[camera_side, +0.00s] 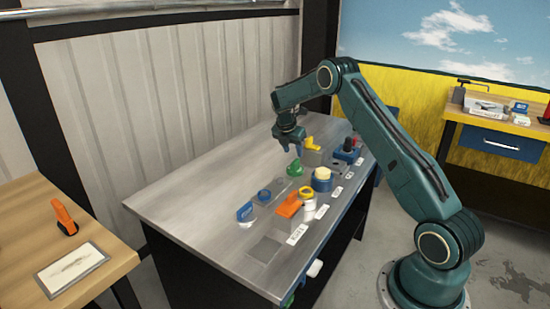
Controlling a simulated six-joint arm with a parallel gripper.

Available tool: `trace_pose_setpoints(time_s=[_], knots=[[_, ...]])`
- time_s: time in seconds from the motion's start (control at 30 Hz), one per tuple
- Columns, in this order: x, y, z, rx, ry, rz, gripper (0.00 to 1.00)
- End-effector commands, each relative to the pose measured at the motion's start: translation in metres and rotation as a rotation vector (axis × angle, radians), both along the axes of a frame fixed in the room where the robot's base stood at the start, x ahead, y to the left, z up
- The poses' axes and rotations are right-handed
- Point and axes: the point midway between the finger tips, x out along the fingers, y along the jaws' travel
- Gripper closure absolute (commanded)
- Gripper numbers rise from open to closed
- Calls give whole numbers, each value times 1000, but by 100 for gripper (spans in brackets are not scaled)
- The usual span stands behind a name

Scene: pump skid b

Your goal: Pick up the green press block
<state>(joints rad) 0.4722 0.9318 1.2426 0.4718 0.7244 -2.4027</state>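The green press block (295,168) is a small rounded green piece on the metal table, near the middle of the row of coloured parts. My gripper (292,150) is above it in the picture, pointing down, with a gap between its dark fingers. It looks open and empty. The green block appears apart from the fingers, below them. The exact height of the gripper over the table is hard to tell from this one view.
Close by are a yellow part (312,144), a blue ring (264,195), a blue handle (244,212), an orange block (289,206) and a blue cylinder with a cream top (322,179). The left part of the metal table (190,200) is clear.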

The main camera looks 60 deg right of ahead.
Motion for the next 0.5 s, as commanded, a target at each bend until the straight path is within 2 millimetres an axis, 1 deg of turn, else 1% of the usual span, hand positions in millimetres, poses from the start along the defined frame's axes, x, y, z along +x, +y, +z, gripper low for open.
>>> trace_pose_setpoints(time_s=[0.03,0.2,0.5], knots=[[0,-3,-8,0,1,-1,60],[0,-9,-21,0,0,-1,60],[1,-11,-25,-1,-1,-1,60]])
